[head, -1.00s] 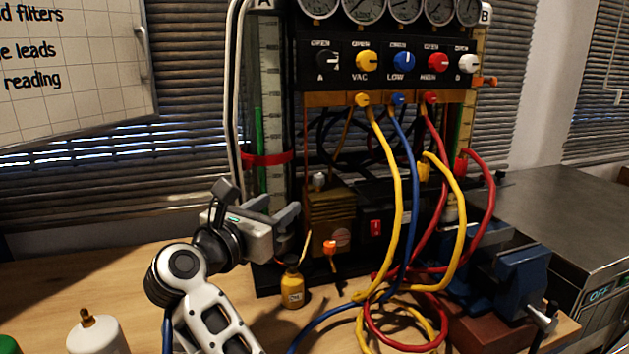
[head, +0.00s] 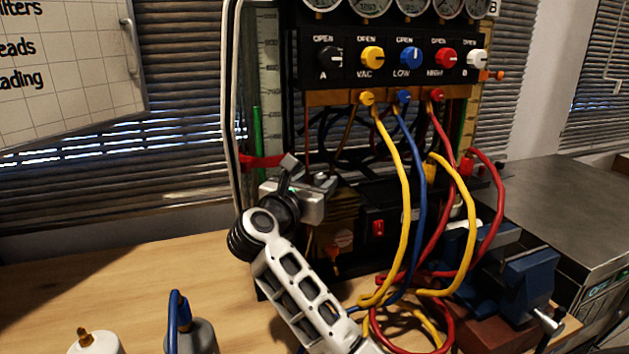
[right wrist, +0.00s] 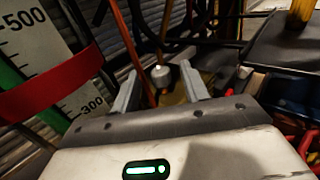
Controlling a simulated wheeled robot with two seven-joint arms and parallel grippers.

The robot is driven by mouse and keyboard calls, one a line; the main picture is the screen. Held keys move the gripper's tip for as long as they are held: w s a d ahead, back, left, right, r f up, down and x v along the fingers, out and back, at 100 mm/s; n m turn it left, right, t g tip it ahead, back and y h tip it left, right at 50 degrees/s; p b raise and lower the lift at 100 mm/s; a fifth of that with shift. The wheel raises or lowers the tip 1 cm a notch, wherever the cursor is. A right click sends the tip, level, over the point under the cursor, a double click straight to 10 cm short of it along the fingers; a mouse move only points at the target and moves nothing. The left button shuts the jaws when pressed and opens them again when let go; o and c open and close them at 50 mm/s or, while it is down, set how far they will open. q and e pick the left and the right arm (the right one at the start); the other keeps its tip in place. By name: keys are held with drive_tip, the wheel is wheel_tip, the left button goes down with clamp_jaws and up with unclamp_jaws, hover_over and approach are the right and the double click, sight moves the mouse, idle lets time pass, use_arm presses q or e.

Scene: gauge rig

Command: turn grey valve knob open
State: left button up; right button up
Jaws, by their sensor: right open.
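A small light-grey knob (right wrist: 163,74) shows in the right wrist view on top of a brownish-yellow body. It lies between my right gripper's open fingers (right wrist: 160,88), near the tips; I cannot tell whether they touch it. In the head view my right gripper (head: 325,184) is at the rig's lower left, and it hides that knob. On the panel above, the knob marked A (head: 328,57) is dark, and the knob marked B (head: 477,59) is whitish. My left gripper is not in view.
Yellow (head: 405,200), blue (head: 421,180) and red (head: 497,205) hoses hang right of the gripper. A red strap (head: 262,160) crosses the scale on the left. A blue vise (head: 525,275) stands at right. The bench (head: 110,275) at left is mostly clear.

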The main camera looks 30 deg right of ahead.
drive_tip(key=shift+c, duration=0.4)
clamp_jaws()
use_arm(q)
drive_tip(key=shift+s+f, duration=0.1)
